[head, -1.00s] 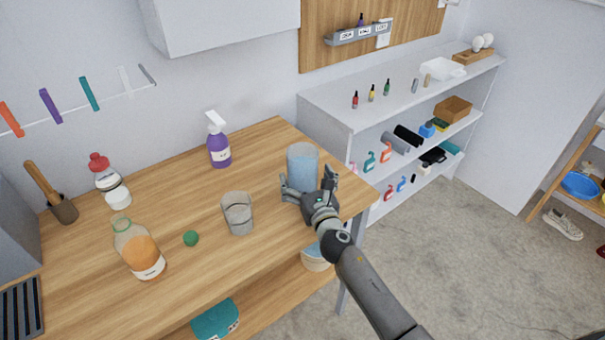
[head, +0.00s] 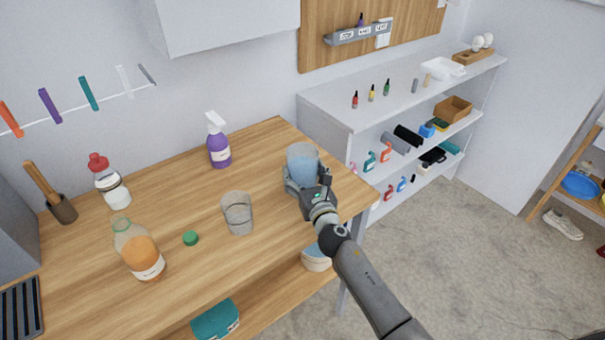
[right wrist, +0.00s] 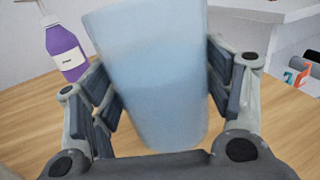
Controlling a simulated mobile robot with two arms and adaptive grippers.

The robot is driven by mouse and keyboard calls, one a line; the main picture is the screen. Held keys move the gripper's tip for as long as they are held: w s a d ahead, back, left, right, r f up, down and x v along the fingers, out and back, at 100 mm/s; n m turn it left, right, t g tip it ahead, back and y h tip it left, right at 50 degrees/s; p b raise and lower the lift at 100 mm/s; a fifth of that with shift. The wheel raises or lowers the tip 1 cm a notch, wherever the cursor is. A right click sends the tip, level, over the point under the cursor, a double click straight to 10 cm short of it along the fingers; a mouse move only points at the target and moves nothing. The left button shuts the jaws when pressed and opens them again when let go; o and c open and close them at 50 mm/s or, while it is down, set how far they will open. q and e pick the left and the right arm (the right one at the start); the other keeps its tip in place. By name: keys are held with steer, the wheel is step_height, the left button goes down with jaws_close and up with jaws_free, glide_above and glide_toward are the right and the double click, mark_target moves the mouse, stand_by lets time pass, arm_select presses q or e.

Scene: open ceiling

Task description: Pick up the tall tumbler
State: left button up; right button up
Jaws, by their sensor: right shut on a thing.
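The tall tumbler (head: 303,159) is a bluish, translucent cup near the right end of the wooden table. My right gripper (head: 308,187) is shut on it, with a finger on each side of its lower part. In the right wrist view the tumbler (right wrist: 155,75) fills the middle between the two fingers of my right gripper (right wrist: 163,105). I cannot tell whether its base touches the table. My left gripper is not in view.
A clear glass (head: 238,214) stands left of the tumbler. A white shelf unit (head: 340,112) is behind right.

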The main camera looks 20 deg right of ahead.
steer(key=shift+r, duration=0.3)
